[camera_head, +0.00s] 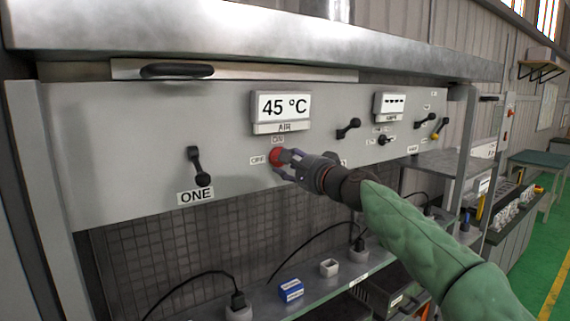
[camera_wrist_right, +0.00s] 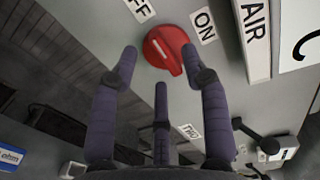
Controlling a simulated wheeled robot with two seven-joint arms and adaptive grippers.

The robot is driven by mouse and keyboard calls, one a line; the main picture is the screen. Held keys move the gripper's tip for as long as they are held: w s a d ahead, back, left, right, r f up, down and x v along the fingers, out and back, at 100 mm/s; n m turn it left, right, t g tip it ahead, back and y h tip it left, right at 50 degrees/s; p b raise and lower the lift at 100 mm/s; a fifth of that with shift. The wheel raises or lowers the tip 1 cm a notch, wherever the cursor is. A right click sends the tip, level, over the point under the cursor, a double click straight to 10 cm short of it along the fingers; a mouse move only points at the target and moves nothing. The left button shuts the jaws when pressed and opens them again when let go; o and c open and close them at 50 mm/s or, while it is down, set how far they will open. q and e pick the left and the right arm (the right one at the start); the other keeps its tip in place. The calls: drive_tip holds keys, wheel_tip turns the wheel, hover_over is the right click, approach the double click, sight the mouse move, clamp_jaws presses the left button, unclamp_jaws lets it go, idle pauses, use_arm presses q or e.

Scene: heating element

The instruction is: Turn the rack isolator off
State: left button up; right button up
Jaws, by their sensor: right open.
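The rack isolator appears to be the red rotary knob (camera_head: 276,157) on the grey panel, between an ON label above it and an OFF label to its left. In the right wrist view the red knob (camera_wrist_right: 168,48) has a raised grip with a white mark. Which label it points to is hard to tell. My right gripper (camera_head: 286,165) is at the knob, its fingers spread. In the wrist view the open fingertips (camera_wrist_right: 160,66) lie around the knob's near side; I cannot tell whether they touch it. My left gripper is not in view.
A black lever (camera_head: 200,168) marked ONE is to the left. Another black lever (camera_head: 348,128) is to the right. The 45 °C AIR display (camera_head: 283,106) sits above the knob. A shelf (camera_head: 265,303) with plugs and a blue box (camera_head: 291,290) runs below.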

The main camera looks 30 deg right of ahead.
drive_tip(key=s, duration=1)
drive_tip(key=shift+d, duration=0.35)
